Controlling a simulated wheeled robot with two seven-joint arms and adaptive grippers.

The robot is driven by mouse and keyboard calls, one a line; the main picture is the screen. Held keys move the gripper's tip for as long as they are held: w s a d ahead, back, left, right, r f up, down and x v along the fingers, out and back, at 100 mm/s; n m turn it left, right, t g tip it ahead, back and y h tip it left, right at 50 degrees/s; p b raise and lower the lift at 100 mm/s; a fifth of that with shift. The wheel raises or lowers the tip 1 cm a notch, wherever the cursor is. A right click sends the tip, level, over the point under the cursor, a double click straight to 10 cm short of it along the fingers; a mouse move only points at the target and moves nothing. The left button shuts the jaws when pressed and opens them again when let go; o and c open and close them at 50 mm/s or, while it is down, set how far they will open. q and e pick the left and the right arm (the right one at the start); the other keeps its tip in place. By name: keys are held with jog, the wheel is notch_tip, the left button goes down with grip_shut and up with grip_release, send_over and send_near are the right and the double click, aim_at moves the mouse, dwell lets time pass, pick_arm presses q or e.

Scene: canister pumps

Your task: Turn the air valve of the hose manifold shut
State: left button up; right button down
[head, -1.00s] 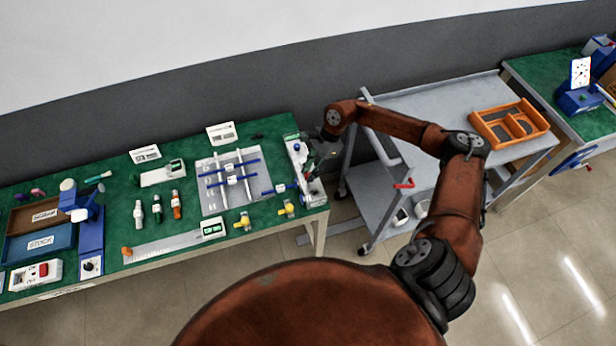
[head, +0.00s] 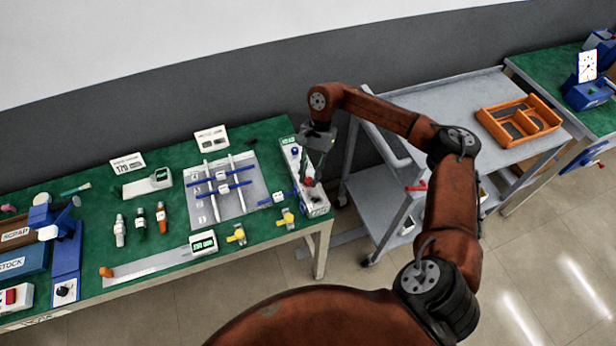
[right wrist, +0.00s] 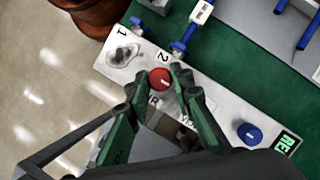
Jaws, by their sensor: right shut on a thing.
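The hose manifold is a long pale panel (head: 294,160) at the right end of the green bench. It also shows in the right wrist view (right wrist: 222,118), with a red round knob (right wrist: 160,79), a blue round knob (right wrist: 250,134) and a lit green display (right wrist: 287,143). The lettering by the red knob is partly hidden and ends in "R". My right gripper (right wrist: 156,84) has its two fingers on either side of the red knob and is shut on it. In the head view my right gripper (head: 310,179) reaches down onto the panel. My left gripper is not in view.
Hose fittings with blue (head: 278,198) and yellow (head: 286,217) parts lie left of the manifold. A grey plate with rods (head: 205,212) is farther left. A grey cart (head: 425,103) with an orange tray (head: 518,118) stands to the right, beyond a floor gap.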

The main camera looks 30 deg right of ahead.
dwell(0.4)
jog(key=c, duration=1.7)
grip_release()
jog(key=v, duration=1.2)
jog(key=shift+w, duration=0.1)
jog(key=shift+r, duration=0.15)
